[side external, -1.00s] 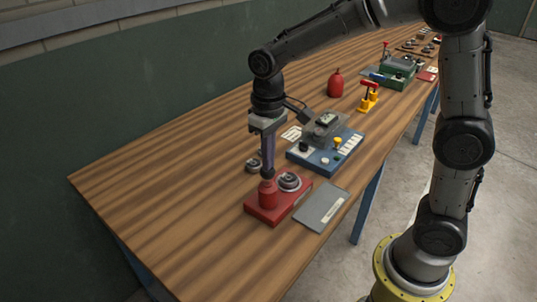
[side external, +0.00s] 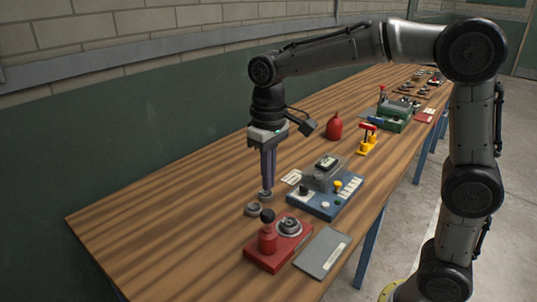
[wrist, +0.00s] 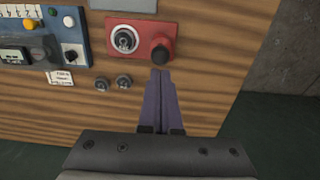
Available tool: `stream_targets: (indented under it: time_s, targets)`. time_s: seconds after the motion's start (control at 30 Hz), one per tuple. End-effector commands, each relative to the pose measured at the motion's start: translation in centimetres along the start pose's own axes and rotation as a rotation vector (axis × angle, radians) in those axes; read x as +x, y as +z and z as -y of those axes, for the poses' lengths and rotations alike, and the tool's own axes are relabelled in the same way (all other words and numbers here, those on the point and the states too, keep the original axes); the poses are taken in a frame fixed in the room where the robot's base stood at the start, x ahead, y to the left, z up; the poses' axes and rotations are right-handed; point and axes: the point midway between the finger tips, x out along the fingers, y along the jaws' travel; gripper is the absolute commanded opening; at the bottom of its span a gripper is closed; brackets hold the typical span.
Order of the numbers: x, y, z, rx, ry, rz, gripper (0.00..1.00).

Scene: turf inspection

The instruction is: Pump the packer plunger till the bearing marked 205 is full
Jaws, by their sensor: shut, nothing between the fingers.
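The red packer (side external: 262,261) stands near the front of the bench, with a red plunger post (side external: 267,240) topped by a black knob (side external: 267,216). A ring-shaped bearing (side external: 290,226) sits on its base beside the post; the bearing also shows in the wrist view (wrist: 125,40). No mark can be read on it. Two loose bearings (wrist: 101,84) (wrist: 124,82) lie on the wood near the packer. My gripper (wrist: 160,74) is shut and empty, pointing down. Its tips are apart from the knob (wrist: 161,53), above it in the side view.
A blue instrument box (side external: 322,207) with knobs and a display stands behind the packer. A white card (side external: 291,177) lies beside it. A grey plate (side external: 322,253) lies right of the packer. A red bottle (side external: 334,127) and yellow stand (side external: 367,145) are farther back. The left bench is clear.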

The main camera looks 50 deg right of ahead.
Motion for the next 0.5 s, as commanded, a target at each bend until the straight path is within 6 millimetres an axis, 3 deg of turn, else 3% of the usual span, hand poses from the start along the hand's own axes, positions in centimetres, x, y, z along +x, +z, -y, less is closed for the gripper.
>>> stream_targets:
  time_s: [0.2, 0.5]
  targets:
    - [-4.0, -0.1, 0.0, 0.0, -0.001, -0.004, 0.0]
    - [-5.7, 0.0, 0.0, 0.0, 0.0, -0.002, 0.0]
